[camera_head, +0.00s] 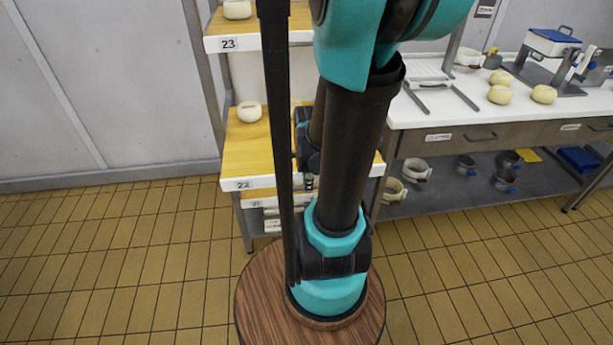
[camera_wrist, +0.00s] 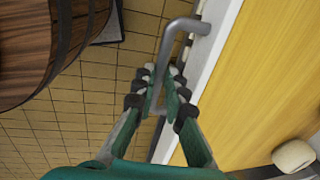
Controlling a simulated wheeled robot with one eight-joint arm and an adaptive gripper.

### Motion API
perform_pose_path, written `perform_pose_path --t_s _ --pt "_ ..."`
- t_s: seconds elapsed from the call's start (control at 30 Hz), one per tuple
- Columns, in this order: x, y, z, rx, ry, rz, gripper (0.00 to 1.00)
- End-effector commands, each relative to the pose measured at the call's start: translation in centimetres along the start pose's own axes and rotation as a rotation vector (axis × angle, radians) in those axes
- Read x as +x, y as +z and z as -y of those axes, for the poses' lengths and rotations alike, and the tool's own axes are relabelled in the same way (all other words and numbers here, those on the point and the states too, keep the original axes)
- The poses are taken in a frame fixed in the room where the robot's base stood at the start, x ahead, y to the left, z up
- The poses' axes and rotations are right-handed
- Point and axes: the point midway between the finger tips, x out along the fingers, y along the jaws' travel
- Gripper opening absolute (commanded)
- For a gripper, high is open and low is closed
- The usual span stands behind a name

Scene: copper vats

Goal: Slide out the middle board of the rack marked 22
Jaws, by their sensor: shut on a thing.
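The board marked 22 (camera_head: 245,150) is a yellow board with a white front edge, in the middle of the rack (camera_head: 215,95) in the head view. A pale round cheese (camera_head: 249,111) sits on it. In the wrist view the yellow board (camera_wrist: 265,75) shows on the right, with a grey bar handle (camera_wrist: 174,40) along its white front edge. My gripper (camera_wrist: 158,88) is shut on the handle, its dark finger pads on both sides of the bar. The cheese (camera_wrist: 293,156) also shows at the lower right. In the head view my arm hides the gripper and handle.
Another board marked 23 (camera_head: 262,25) is above, with a cheese on it, and a lower level sits below board 22. A white-topped work table (camera_head: 440,108) with cheeses and tools stands at the right. The tiled floor (camera_head: 110,260) is clear at the left.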

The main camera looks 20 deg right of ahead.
Motion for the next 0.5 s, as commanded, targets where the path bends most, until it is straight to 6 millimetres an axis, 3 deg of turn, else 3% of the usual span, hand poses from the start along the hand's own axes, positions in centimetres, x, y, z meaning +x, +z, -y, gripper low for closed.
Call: perform_pose_path --t_s 0.43,0.47,0.5 --pt "-0.08 0.00 -0.25 0.000 -0.001 0.000 0.00" --pt "-0.08 0.00 -0.24 0.000 -0.001 0.000 0.14" --pt "-0.08 0.00 -0.24 0.000 -0.001 0.000 0.19"
